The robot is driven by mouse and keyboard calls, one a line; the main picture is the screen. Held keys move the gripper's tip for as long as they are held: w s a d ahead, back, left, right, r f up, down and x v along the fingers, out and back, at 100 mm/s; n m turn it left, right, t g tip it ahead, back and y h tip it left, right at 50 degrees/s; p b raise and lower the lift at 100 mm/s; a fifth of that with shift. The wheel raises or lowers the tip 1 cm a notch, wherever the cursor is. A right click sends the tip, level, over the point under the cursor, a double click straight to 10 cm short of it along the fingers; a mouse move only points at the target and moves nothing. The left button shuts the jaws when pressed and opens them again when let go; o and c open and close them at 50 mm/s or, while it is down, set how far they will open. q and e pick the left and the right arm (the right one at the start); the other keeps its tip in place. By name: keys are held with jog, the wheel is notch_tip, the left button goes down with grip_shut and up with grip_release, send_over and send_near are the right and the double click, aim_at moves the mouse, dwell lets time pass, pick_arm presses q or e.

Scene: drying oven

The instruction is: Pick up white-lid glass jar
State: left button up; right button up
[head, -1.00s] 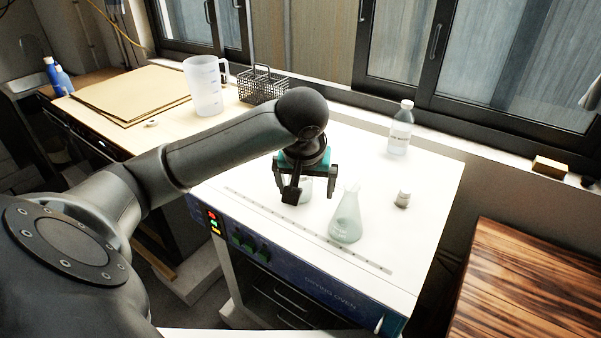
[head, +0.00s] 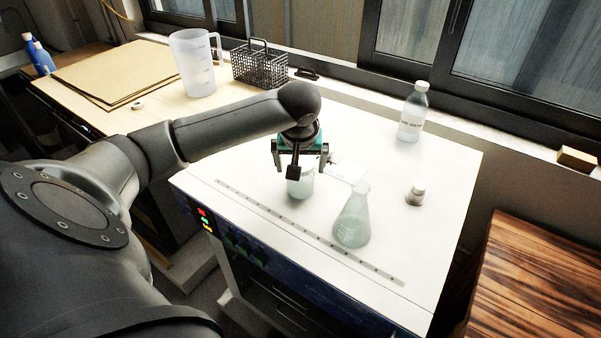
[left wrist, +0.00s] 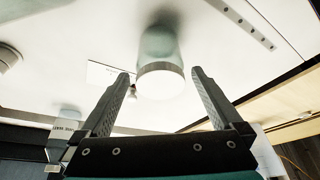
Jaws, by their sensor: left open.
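The white-lid glass jar (head: 299,185) stands upright on the white oven top (head: 270,220), left of the conical flask (head: 352,222). Its upper part is hidden by my left gripper (head: 300,163) in the head view. My left gripper is open above the jar, fingers pointing down. In the left wrist view the jar's round white lid (left wrist: 161,78) appears between the two open fingertips (left wrist: 160,74), with gaps on both sides. I see no contact. My right gripper is not in view.
A ruler strip (head: 300,232) lies along the front. A plastic jug (head: 194,64) and wire basket (head: 260,66) stand behind on the left. The oven top's front right is clear.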

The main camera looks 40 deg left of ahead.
pick_arm(q)
jog(key=b+x, duration=0.1)
jog(key=x, duration=0.4)
jog(key=shift+d+f, duration=0.1)
jog(key=shift+f, duration=0.15)
jog(key=c, duration=1.2)
jog(key=shift+r, duration=0.1)
jog(key=shift+c, duration=0.2)
